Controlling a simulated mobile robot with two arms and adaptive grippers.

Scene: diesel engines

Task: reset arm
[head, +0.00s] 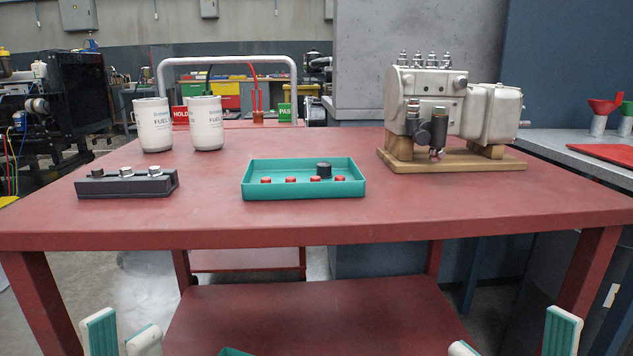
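My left gripper (122,336) shows at the bottom left edge of the head view, its pale fingers with green pads apart and nothing seen between them. My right gripper (512,338) shows at the bottom right, its fingers wide apart and empty. Both are low, in front of the red workbench (330,231) and below its top, touching nothing that I can see. The rest of both arms is out of view.
On the bench stand a dark block with fittings (127,184), two white filter canisters (153,125), a teal tray (304,190) with red caps and a black cap (324,170), and a pump (430,105) on a wooden base. A teal edge (235,352) shows at the bottom.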

